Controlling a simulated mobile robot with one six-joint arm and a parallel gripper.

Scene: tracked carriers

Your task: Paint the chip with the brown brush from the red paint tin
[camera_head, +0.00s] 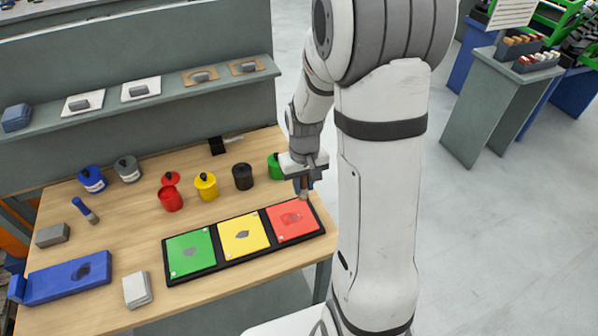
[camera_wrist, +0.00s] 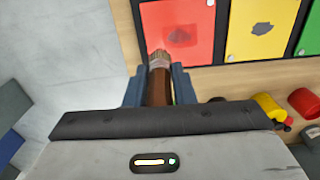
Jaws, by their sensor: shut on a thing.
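My gripper (camera_head: 304,186) is shut on the brown brush (camera_wrist: 159,88), whose bristle end points away from the wrist.
Green (camera_head: 191,253) and yellow (camera_head: 255,232) cards with grey chips lie left of the red card in a black tray (camera_head: 212,268). Yellow (camera_head: 206,187), black (camera_head: 243,178) and green (camera_head: 274,166) tins stand behind. A blue brush (camera_head: 86,211) is at the left.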

